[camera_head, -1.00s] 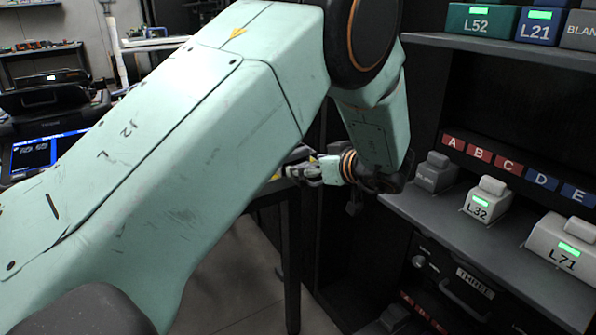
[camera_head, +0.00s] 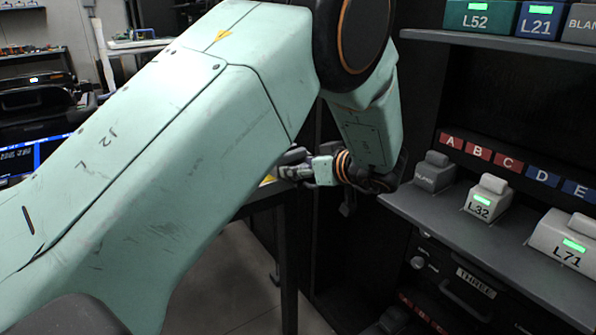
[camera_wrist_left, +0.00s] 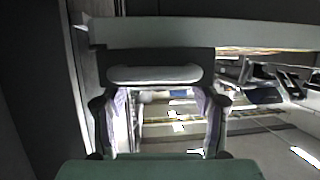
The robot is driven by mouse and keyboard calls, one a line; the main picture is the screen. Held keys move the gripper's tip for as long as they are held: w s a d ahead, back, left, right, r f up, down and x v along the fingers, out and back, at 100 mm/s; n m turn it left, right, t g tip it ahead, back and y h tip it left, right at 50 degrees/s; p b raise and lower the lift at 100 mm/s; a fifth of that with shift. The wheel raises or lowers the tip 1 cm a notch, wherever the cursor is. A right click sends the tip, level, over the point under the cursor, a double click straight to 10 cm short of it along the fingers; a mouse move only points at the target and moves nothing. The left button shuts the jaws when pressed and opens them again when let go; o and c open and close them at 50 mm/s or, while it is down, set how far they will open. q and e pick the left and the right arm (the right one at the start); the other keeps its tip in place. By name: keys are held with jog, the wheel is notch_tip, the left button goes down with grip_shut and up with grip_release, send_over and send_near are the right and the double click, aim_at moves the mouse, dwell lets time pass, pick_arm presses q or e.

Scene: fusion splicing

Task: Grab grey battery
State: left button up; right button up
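A dark grey battery marked BLANK (camera_head: 435,172) stands upright on the middle shelf, at its left end in the head view. Another grey block marked BLANK (camera_head: 582,27) is cut off at the upper right on the top shelf. My left gripper (camera_head: 287,165) is left of the middle shelf, pointing left, away from the batteries and partly hidden behind my arm. In the left wrist view its two fingers (camera_wrist_left: 160,122) stand apart with nothing between them. No battery shows in that view. My right gripper is not in view.
The middle shelf (camera_head: 405,203) also holds light batteries L32 (camera_head: 487,200) and L71 (camera_head: 567,243), with lettered labels behind. Green L52 (camera_head: 481,17) and blue L21 (camera_head: 540,22) stand on the top shelf. A dark table (camera_head: 262,198) stands beside the rack. A monitor (camera_head: 22,158) is at left.

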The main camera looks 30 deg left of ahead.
pick_arm(q)
jog(key=shift+w+f, duration=0.2)
jog(key=shift+c, duration=1.4)
jog(key=shift+s+r, duration=0.15)
jog(key=c, duration=0.5)
jog(key=shift+c, duration=0.4)
